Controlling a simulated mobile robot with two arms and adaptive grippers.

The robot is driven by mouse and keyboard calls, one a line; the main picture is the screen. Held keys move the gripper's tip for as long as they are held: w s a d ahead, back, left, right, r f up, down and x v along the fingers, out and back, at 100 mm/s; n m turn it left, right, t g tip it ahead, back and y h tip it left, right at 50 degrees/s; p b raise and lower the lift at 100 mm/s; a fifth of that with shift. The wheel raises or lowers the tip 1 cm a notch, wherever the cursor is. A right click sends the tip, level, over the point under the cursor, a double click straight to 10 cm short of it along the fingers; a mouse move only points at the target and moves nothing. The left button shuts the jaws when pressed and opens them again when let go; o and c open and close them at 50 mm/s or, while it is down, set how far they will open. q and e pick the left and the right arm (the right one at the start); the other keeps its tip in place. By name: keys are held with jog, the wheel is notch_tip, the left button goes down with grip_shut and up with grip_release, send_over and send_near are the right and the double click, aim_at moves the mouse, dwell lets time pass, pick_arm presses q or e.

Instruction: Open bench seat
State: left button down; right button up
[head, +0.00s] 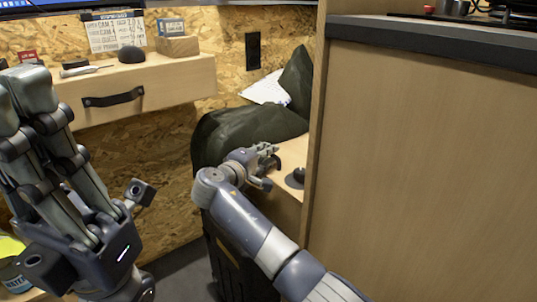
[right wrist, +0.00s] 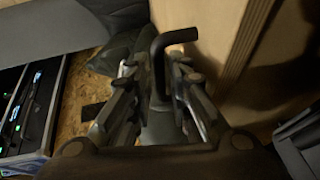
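The bench seat shows in the head view as a light wooden top (head: 292,150) between the desk and the tall cabinet, partly hidden by the cabinet side. A black handle (head: 297,178) stands on it. My right gripper (head: 272,158) is over the bench, just left of the handle. In the right wrist view the bent black handle (right wrist: 159,62) rises between the fingers of my right gripper (right wrist: 155,75), which are apart; I see no clear contact. My left gripper (head: 22,90) is raised at the left, close to the camera, with nothing seen in it. Its finger gap is unclear.
A tall wooden cabinet (head: 420,150) with a dark top edge walls off the right. Dark green cushions (head: 245,130) lie behind the right gripper. A desk drawer (head: 140,88) with a black pull is at the back left. Dark floor (head: 180,275) shows between.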

jog(key=shift+c, duration=0.5)
grip_shut()
